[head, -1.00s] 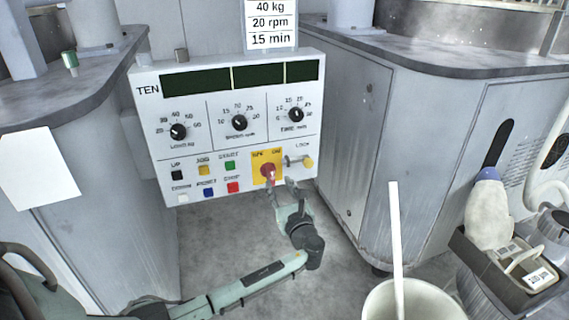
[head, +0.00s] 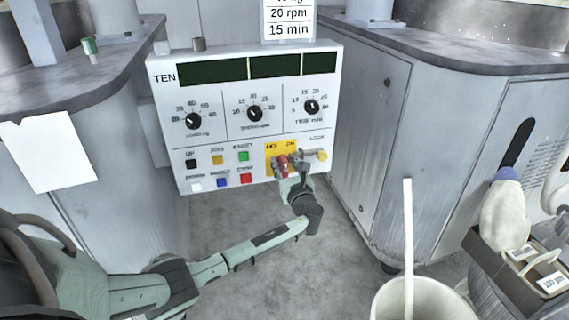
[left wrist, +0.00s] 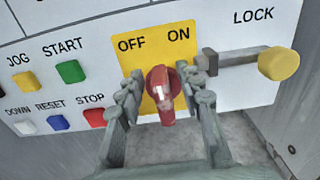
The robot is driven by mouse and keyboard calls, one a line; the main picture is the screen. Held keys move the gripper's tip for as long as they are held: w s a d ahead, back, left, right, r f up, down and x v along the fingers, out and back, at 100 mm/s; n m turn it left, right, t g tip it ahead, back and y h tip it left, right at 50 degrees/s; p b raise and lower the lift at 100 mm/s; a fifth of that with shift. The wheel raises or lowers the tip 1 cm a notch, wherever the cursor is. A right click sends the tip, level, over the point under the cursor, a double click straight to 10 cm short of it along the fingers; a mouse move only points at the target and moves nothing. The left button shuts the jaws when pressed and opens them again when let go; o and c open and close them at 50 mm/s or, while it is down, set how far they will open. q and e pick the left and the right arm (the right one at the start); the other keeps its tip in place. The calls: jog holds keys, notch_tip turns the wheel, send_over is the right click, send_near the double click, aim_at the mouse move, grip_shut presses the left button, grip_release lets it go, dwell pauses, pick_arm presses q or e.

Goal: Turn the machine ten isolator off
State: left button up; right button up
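The machine ten panel (head: 215,140) is marked TEN at its upper left. Its isolator is a red knob (left wrist: 162,88) on a yellow plate (left wrist: 150,42) marked OFF at left and ON at right. The knob also shows in the head view (head: 282,165), partly hidden by my gripper. My left gripper (left wrist: 165,92) is open, with one finger on each side of the knob. Gaps seem to show between the fingers and the knob. Whether the knob points at OFF or ON is unclear. My right gripper is not in view.
A grey lock bar with a yellow knob (left wrist: 278,63) lies close to the right finger. START (left wrist: 71,72) and STOP (left wrist: 93,116) buttons are left of the plate. A white bucket (head: 425,300) with a stick stands at lower right. Grey cabinets flank the panel.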

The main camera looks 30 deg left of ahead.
pick_arm(q)
grip_shut()
jog(key=shift+s+f+n+b, duration=0.1)
jog(key=shift+n+b, duration=0.25)
jog(key=shift+n, duration=0.35)
jog(key=n+b, duration=0.1)
jog(key=n, duration=0.1)
jog(key=n+b, duration=0.1)
jog(key=n, duration=0.1)
jog(key=n+b, duration=0.1)
jog(key=n, duration=0.1)
jog(key=shift+s+a+f, duration=0.25)
jog(key=shift+s+a, duration=0.1)
jog(key=shift+s, duration=0.05)
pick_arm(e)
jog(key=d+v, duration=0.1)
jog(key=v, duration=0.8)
pick_arm(q)
jog(key=shift+a+n+b, duration=0.1)
jog(key=shift+n+b, duration=0.55)
jog(key=shift+n, duration=0.15)
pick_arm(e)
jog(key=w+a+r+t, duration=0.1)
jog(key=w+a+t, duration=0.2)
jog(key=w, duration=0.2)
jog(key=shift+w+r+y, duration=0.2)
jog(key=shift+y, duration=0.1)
pick_arm(q)
jog(key=shift+o, duration=0.5)
grip_release()
